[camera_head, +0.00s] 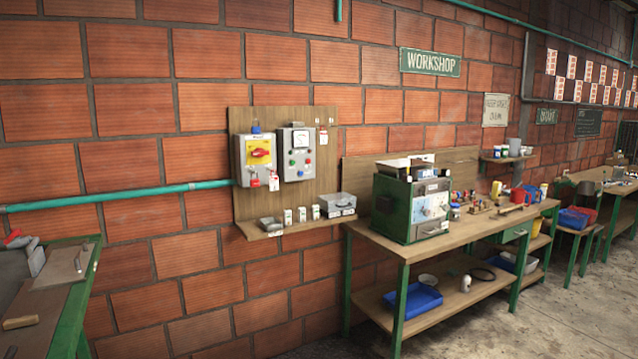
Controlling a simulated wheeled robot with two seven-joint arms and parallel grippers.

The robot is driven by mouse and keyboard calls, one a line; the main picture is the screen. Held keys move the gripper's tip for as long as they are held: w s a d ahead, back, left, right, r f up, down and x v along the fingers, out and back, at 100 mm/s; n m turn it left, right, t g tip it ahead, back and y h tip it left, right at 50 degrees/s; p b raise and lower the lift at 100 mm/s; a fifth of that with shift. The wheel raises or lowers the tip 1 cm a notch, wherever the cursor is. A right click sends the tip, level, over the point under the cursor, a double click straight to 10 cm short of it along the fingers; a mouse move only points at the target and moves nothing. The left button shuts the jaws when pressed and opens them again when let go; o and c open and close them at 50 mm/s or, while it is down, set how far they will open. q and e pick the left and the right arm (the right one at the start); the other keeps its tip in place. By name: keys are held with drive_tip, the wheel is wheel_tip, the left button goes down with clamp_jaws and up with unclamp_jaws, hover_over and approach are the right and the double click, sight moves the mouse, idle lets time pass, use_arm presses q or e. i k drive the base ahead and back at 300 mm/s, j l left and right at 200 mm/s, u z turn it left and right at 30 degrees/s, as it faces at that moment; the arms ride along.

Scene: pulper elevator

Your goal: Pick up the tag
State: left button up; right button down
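A red-and-white tag (274,183) hangs at the lower right of the grey switch box (255,158) with a yellow plate and red rotary handle. A small red piece sits beside the tag at the box's lower edge. More small red-and-white tags (323,136) hang at the upper right of the wooden wall board (310,195). I cannot tell from this view which tag the task means. Neither of my grippers shows in the head view.
A grey control box (297,154) is beside the switch box. The board's shelf (290,228) holds small blocks and a clear-lidded case (337,203). A workbench (460,237) with a green machine (411,205) stands right. A green-framed bench (65,300) is at lower left.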

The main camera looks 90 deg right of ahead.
sight(273, 181)
drive_tip(key=z, duration=2.55)
drive_tip(key=i+l+u, duration=0.1)
drive_tip(key=i+l, duration=0.25)
drive_tip(key=i, duration=0.2)
drive_tip(key=i+l+u, duration=0.15)
drive_tip(key=i+l, duration=0.2)
drive_tip(key=i, duration=0.15)
